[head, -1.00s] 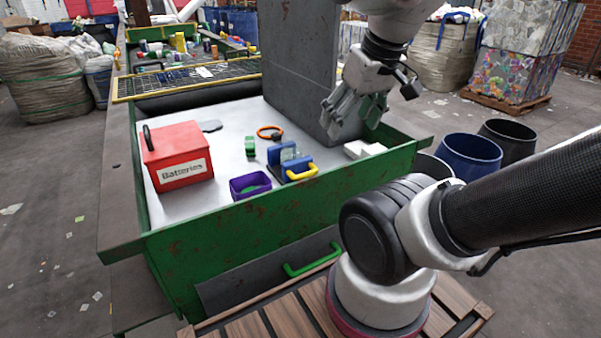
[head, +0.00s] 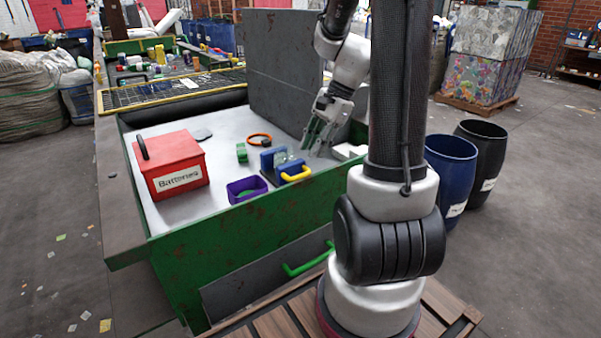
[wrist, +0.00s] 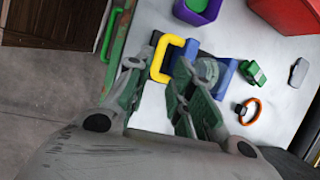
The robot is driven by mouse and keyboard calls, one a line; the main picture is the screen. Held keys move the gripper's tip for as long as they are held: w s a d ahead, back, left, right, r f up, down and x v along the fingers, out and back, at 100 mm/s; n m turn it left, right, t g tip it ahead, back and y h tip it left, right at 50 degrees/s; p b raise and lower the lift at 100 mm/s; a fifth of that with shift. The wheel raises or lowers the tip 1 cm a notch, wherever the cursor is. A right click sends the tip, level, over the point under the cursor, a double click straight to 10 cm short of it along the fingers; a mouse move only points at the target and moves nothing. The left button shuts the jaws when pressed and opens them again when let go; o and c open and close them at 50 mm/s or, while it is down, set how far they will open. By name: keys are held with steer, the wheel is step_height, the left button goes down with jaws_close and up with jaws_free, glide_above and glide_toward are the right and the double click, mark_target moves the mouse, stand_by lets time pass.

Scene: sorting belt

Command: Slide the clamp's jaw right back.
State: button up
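The clamp (head: 292,168) stands on the pale table near its front wall. It has two blue blocks, a yellow handle on the near block, and a pale greenish piece between the blocks. In the wrist view its yellow handle (wrist: 166,57) lies just beyond and between my fingertips, with the blue blocks to its right. My gripper (head: 318,137) is open and empty, to the right of the clamp and above the table. In the wrist view my gripper (wrist: 158,70) has its fingers spread, apart from the handle as far as I can tell. The right finger partly covers the clamp.
A purple bin (head: 246,190) is left of the clamp. A red batteries box (head: 170,165), a green block (head: 241,153) and an orange ring (head: 259,139) are further left or behind. A grey upright panel (head: 285,70) stands behind my gripper. The green front wall (head: 215,235) borders the table.

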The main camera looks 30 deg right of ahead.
mark_target(300, 175)
steer(key=x, duration=0.8)
steer(key=shift+w+d+f, duration=0.1)
jaws_close()
